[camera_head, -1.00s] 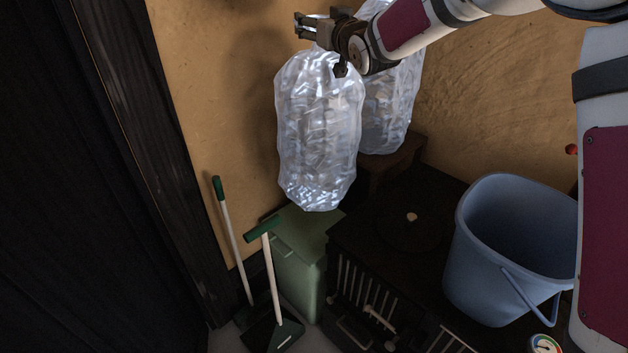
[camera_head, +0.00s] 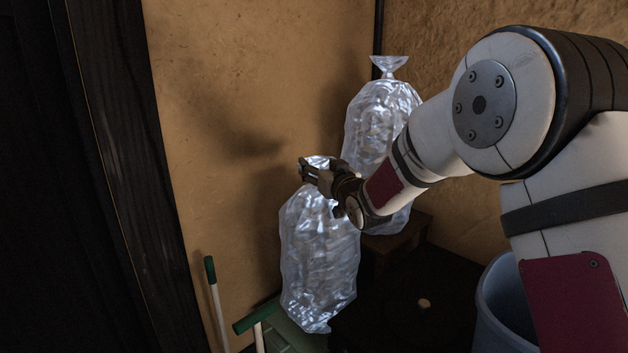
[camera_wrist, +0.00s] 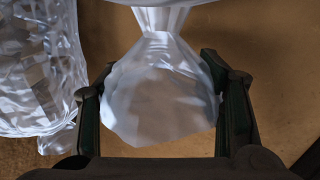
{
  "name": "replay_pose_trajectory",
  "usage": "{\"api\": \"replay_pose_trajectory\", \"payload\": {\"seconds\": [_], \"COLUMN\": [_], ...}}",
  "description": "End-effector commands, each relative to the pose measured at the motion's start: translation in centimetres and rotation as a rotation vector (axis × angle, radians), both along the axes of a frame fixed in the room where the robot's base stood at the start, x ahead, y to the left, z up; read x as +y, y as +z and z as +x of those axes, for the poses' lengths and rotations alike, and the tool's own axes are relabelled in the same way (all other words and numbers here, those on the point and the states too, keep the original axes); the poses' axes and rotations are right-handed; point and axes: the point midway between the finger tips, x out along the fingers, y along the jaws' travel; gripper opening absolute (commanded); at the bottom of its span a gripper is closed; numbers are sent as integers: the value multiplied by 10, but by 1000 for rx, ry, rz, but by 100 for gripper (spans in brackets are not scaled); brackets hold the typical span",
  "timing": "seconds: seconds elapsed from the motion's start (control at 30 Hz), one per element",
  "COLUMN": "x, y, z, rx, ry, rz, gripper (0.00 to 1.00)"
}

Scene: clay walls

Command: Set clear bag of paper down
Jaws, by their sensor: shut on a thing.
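A clear bag of paper (camera_head: 318,255) hangs upright from my gripper (camera_head: 308,172) in the head view, in front of the clay wall. My gripper is shut on the gathered neck near the bag's top. In the wrist view, the bag's flared top (camera_wrist: 160,95) shows between the two fingers (camera_wrist: 160,105). The bag's lower end overlaps the green bin's lid (camera_head: 290,330) in the picture; I cannot tell whether it touches. A second, similar clear bag (camera_head: 378,125) stands upright behind on a small wooden block (camera_head: 405,240). It also shows at the left in the wrist view (camera_wrist: 40,75).
A blue bucket (camera_head: 497,305) stands at the lower right, partly hidden by my arm. Green-topped white handles (camera_head: 216,312) lean at the lower left near the dark door frame (camera_head: 125,180). A dark surface (camera_head: 400,310) lies right of the bin.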

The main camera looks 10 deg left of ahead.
Motion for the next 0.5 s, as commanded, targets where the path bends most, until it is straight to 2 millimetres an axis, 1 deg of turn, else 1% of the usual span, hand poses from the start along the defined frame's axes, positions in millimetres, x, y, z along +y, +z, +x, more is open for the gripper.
{"api": "replay_pose_trajectory", "payload": {"seconds": [0.03, 0.1, 0.23, 0.5], "x": [1, 1, 1, 8], "y": [-8, -16, -26, -25], "z": [0, 0, 0, 13], "rx": [0, -1, -3, -4], "ry": [1, 1, 1, 1], "rz": [1, 2, 3, 2], "gripper": [0, 0, 0, 0]}}
